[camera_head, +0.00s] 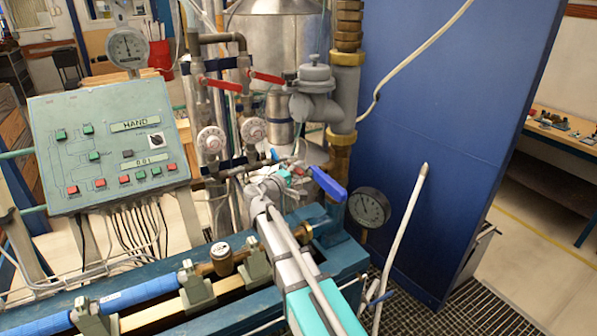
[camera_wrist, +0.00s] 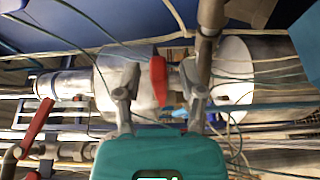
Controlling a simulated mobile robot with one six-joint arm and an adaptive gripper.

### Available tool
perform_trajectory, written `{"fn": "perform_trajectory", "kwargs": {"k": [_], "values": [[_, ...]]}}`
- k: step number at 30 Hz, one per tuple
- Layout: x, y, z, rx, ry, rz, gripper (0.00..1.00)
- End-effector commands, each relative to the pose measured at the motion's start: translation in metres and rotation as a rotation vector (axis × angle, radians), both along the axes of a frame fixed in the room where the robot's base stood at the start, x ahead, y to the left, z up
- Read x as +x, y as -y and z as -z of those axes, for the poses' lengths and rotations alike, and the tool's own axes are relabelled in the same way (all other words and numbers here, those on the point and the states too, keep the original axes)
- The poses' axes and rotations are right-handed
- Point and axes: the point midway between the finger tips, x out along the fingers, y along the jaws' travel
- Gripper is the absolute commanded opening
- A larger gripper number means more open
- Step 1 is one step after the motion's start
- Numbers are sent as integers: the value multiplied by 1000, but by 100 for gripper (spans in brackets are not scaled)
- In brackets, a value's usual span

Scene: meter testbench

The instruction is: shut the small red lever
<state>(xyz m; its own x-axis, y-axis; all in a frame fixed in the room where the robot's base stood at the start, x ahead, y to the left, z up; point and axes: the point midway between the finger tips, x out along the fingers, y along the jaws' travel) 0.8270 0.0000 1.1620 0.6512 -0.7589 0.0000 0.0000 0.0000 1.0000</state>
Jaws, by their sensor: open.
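The small red lever (camera_wrist: 158,80) shows in the wrist view between the two grey fingers of my gripper (camera_wrist: 161,84), standing roughly in line with them. The fingers are apart, and I see no clear contact with the lever. In the head view, my gripper (camera_head: 284,178) is at the pipework, and a small red piece (camera_head: 298,171) shows just beyond it, partly hidden. I cannot tell how far the lever is turned.
Two longer red levers (camera_head: 222,85) (camera_head: 267,77) sit on pipes above the round dials. A blue handle (camera_head: 327,183) and a pressure gauge (camera_head: 369,207) are right of my gripper. A control panel (camera_head: 108,145) stands left. Another red lever (camera_wrist: 38,118) is left in the wrist view.

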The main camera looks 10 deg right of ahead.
Motion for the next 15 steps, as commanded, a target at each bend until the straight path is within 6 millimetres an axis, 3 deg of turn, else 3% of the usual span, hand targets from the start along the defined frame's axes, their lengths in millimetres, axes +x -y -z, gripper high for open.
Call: {"fn": "perform_trajectory", "kwargs": {"k": [1, 9, 15], "values": [[0, 0, 0, 0, 0, 0, 50], [0, 0, 0, 0, 0, 1, 0], [0, 1, 0, 0, 0, 1, 0]]}}
